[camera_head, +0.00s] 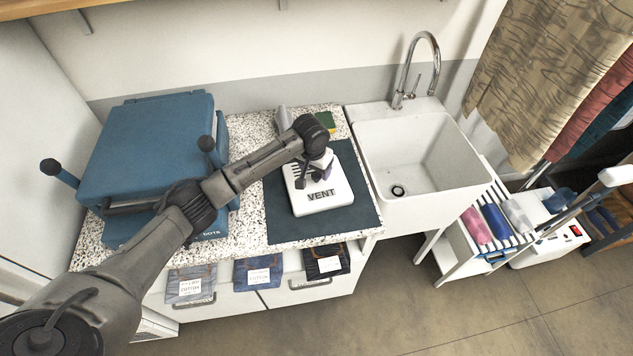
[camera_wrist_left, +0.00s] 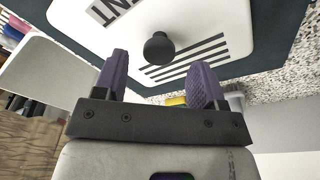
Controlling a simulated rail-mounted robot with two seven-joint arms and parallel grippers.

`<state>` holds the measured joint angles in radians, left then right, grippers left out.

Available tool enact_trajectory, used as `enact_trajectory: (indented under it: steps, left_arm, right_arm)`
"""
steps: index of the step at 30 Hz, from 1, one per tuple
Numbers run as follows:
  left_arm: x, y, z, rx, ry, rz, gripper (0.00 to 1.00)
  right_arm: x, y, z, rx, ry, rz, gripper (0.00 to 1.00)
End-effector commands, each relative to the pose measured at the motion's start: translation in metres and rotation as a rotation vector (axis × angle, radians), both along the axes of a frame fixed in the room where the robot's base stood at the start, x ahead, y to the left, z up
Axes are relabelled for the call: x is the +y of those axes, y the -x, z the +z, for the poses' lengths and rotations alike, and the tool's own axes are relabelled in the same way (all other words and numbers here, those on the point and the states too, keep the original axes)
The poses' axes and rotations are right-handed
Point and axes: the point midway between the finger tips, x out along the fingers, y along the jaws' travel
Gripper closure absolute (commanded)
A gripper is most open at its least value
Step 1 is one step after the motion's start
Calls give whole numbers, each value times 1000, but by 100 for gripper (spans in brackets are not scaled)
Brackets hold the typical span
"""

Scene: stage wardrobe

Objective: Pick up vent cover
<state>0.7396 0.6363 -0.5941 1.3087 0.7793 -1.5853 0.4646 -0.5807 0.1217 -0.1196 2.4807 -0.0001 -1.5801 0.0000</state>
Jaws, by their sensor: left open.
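The vent cover (camera_head: 322,203) is a white, rounded plate with the word VENT and dark slots. It lies on a dark blue mat (camera_head: 288,228) on the speckled counter. In the left wrist view the vent cover (camera_wrist_left: 205,22) shows a dark round knob (camera_wrist_left: 158,48) at its middle. My left gripper (camera_head: 318,175) is above the vent cover. In the left wrist view its purple fingers (camera_wrist_left: 160,80) are apart, with the knob beyond and between their tips and nothing held. In the head view the gripper hides part of the cover. My right gripper is not in view.
A blue press (camera_head: 150,140) with dark handles stands left on the counter. A white sink (camera_head: 425,150) with a chrome tap (camera_head: 411,75) is right of the mat. A green and yellow sponge (camera_head: 326,121) lies behind the mat. Labelled cloth packets (camera_head: 258,272) hang along the counter front.

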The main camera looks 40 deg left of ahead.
Motion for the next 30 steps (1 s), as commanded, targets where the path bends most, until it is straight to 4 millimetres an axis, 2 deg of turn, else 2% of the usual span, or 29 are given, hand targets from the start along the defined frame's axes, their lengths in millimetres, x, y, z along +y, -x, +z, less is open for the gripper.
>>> enact_trajectory:
  steps: [1,6,17,30]
  left_arm:
    - [-1,0,-9,3,0,1,36]
    - [-1,-2,-27,2,0,1,36]
    - [0,-3,-33,0,0,0,36]
    - [0,-3,-33,0,-1,0,77]
  right_arm:
    - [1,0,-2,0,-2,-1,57]
    - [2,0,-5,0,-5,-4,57]
    - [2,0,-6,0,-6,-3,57]
    - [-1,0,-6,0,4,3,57]
